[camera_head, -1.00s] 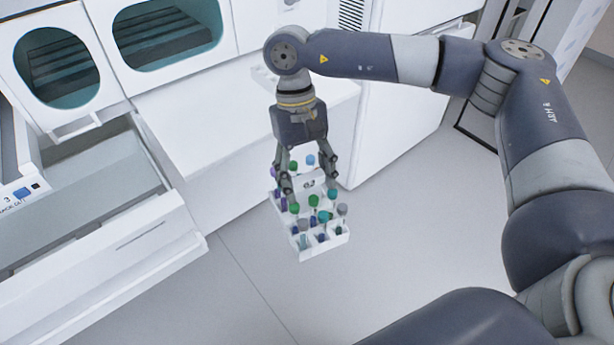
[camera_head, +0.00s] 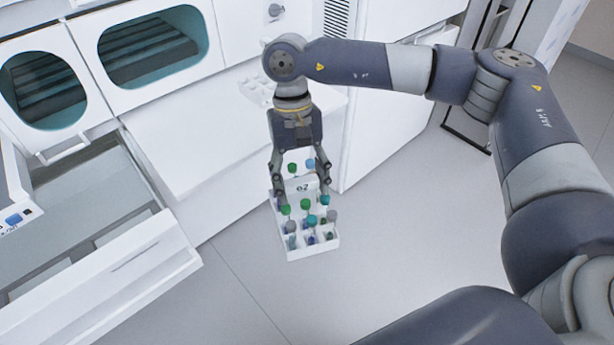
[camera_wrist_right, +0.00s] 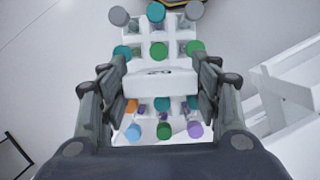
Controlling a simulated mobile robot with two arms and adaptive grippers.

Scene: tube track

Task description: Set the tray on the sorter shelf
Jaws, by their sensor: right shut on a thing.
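The white tray (camera_head: 312,251) holds several tubes with green, teal, grey, blue and purple caps. My right gripper (camera_head: 300,187) is shut on the raised middle handle of the tray and holds it in the air over the floor. The handle (camera_wrist_right: 160,83) sits between both fingers in the right wrist view, with capped tubes in rows on either side. The sorter shelf is probably the white ledge (camera_head: 322,105) behind my right gripper, partly hidden by it; I cannot be sure. My left gripper is not in view.
A white cabinet with two dark teal windows (camera_head: 155,50) stands at the back left. An open drawer (camera_head: 130,255) juts out at the left. The grey floor (camera_head: 420,240) is free at the right. A white slotted holder (camera_head: 258,92) lies on the ledge.

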